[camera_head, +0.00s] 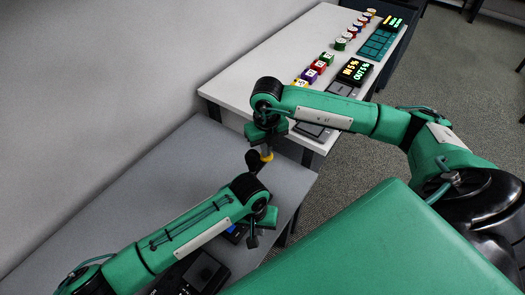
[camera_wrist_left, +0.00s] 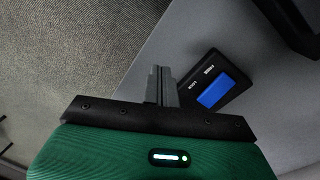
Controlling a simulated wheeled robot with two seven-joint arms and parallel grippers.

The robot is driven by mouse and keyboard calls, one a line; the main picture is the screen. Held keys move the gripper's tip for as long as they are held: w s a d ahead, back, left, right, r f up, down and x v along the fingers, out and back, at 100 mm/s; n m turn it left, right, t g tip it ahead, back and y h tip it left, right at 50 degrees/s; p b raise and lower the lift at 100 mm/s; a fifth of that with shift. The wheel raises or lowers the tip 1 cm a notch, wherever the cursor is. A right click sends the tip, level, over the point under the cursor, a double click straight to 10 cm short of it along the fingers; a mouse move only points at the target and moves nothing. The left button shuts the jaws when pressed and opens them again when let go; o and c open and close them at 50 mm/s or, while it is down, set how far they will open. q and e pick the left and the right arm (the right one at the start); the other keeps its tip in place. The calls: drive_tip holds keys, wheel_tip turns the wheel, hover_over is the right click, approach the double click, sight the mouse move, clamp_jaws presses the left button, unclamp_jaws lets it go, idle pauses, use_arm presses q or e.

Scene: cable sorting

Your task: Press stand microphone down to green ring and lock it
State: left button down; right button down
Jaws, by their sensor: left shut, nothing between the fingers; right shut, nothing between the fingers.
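A dark rounded microphone head (camera_head: 253,160) with a yellow ring (camera_head: 267,156) beside it stands over the grey table, directly below my right gripper (camera_head: 267,143). The right gripper is shut and points down at it; whether they touch is unclear. I cannot make out a green ring. My left gripper (camera_head: 252,239) is shut and empty near the table's front edge. In the left wrist view its closed fingers (camera_wrist_left: 162,84) are beside a black box (camera_wrist_left: 236,73) with a blue button (camera_wrist_left: 217,95) and small white lettering. In the head view that box is mostly hidden behind the left gripper.
A black device (camera_head: 205,270) with a dark square face lies near the front of the grey table (camera_head: 150,190), by my left arm. A white table (camera_head: 250,72) beyond holds coloured spools, small blocks and a lit display (camera_head: 355,71). The grey table's middle is clear.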

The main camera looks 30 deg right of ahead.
use_arm(q)
drive_tip(key=w+a+r+n+t, duration=0.1)
drive_tip(key=w+a+r, duration=0.2)
drive_tip(key=w+r, duration=0.45)
drive_tip(key=shift+y, duration=0.4)
drive_tip(key=shift+w+f, duration=0.2)
drive_tip(key=shift+f, duration=1.1)
drive_tip(key=shift+w+f, duration=0.15)
drive_tip(key=shift+f, duration=1.15)
drive_tip(key=shift+w+f, duration=0.2)
drive_tip(key=shift+f, duration=1.1)
drive_tip(key=shift+f, duration=0.95)
drive_tip(key=shift+r, duration=3.5)
use_arm(e)
wheel_tip(320, 180, up, 9)
